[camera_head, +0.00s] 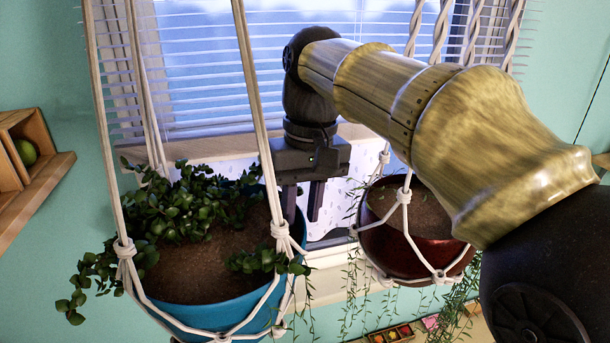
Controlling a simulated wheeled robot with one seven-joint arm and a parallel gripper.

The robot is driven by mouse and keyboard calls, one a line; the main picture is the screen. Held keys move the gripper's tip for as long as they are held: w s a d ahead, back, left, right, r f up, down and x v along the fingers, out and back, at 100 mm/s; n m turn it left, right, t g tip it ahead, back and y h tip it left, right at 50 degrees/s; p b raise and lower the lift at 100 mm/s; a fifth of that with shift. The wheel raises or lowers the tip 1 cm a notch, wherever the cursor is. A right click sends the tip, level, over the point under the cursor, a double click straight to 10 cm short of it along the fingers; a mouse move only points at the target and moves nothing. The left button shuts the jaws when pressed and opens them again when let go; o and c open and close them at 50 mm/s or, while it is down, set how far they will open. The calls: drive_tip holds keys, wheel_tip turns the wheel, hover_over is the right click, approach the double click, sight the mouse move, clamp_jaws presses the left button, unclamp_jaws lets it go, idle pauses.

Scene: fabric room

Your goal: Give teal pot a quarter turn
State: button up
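The teal pot (262,312) hangs in a white rope hanger at the lower left. It holds brown soil and a leafy green plant that spills over its left rim. My gripper (302,212) points down at the pot's right rear rim, in front of the window. Its two dark fingers are apart. The left finger reaches down at the rim, and the right finger is outside the pot. Whether either finger touches the pot wall, I cannot tell.
A dark red pot (400,248) with trailing stems hangs in knotted ropes to the right, close to my arm. Ropes (258,110) of the teal pot's hanger rise left of my gripper. A wooden shelf (38,190) is on the left wall. A window with blinds (330,20) is behind.

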wheel_tip(320, 180, up, 12)
drive_tip(key=d, duration=0.1)
drive_tip(key=shift+w+f+p, duration=0.2)
drive_tip(key=shift+p, duration=0.2)
drive_tip(key=shift+f, duration=0.1)
